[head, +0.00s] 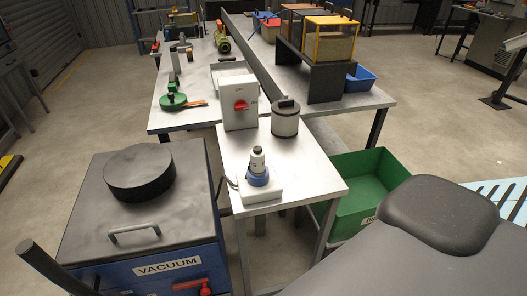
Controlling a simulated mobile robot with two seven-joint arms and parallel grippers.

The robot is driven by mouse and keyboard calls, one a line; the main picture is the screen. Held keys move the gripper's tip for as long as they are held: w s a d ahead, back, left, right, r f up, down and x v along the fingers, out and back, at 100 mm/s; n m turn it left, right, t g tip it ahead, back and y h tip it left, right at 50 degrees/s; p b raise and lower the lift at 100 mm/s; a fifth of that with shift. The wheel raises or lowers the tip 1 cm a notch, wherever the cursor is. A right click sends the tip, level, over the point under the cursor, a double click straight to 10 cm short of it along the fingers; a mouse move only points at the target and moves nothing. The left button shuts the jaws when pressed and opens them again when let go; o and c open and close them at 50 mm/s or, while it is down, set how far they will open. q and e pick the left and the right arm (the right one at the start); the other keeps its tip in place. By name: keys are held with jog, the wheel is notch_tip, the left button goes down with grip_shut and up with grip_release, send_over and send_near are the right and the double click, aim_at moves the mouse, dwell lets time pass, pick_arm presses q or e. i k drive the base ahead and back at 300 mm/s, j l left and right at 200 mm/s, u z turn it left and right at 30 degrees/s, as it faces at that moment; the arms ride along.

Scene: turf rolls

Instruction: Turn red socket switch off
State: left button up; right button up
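The red socket switch (241,105) is a red rotary knob on the front of a light grey box (240,88). The box stands upright at the back of a small metal table (306,166). Small lettering sits above the knob, too small to read. The knob looks turned roughly sideways, but I cannot tell which setting it is at. Nothing covers it. Neither of my grippers is in view.
A blue-and-white plug (258,167) stands in front of the box, and a dark-topped cylinder (285,119) stands right of it. A blue vacuum unit (158,268) fills the lower left. A green crate (366,193) is at right. A longer workbench (193,120) lies behind.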

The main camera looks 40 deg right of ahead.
aim_at(239, 104)
jog(key=k+l, duration=0.1)
jog(key=l, duration=0.3)
jog(key=k+l, duration=0.15)
jog(key=l, duration=0.2)
jog(key=k+l, duration=0.1)
jog(key=l, duration=0.3)
jog(key=k+l, duration=0.1)
jog(key=l, duration=0.3)
jog(key=k+z, duration=0.05)
